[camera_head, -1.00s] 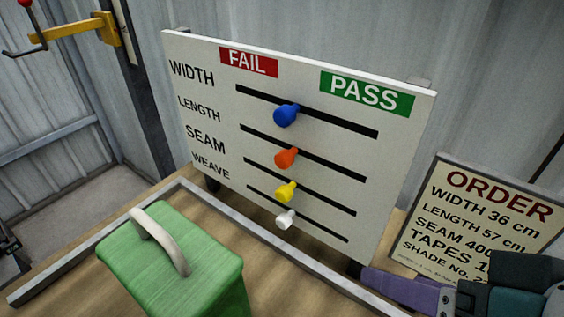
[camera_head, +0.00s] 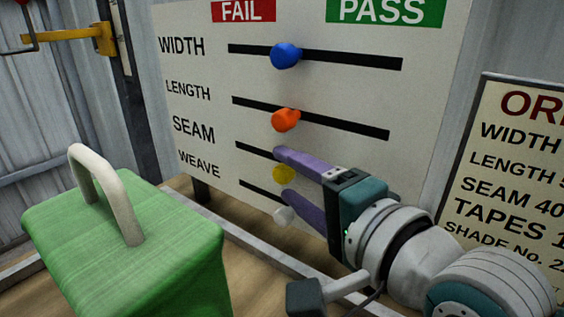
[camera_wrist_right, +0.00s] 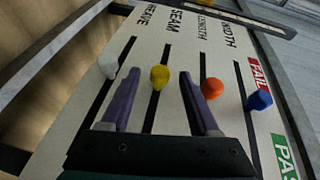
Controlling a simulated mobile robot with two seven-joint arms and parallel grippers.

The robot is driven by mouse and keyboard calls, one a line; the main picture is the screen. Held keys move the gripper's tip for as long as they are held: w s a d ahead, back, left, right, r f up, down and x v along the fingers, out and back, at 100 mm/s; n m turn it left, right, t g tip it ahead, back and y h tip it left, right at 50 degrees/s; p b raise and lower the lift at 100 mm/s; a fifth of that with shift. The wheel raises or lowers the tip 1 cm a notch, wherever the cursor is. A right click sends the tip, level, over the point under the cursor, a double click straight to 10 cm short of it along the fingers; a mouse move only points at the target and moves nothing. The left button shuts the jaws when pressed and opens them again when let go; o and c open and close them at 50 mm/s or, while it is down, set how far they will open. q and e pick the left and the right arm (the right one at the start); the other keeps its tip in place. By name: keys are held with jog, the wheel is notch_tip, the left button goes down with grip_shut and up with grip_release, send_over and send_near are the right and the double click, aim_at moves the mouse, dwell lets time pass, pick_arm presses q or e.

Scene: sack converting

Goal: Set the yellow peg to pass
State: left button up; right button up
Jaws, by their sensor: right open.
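The yellow peg (camera_head: 284,174) sits in the SEAM slot of the white board (camera_head: 195,62), near the middle of the slot's left part. The green PASS label (camera_head: 385,11) is at the board's upper right and the red FAIL label (camera_head: 243,11) is left of it. My right gripper (camera_head: 281,173) is open, with one purple finger above the yellow peg and one below it. In the right wrist view the yellow peg (camera_wrist_right: 159,76) shows between the two spread fingertips (camera_wrist_right: 160,74); I cannot tell whether either touches it. My left gripper is out of view.
The blue peg (camera_head: 286,56) and orange peg (camera_head: 286,120) are in the slots above. The white peg (camera_head: 285,215) is in the slot below, close to the lower finger. A green box with a handle (camera_head: 120,235) stands at left. An order sign (camera_head: 510,160) stands at right.

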jog(key=shift+x, duration=1.3)
jog(key=shift+c, duration=0.4)
grip_shut()
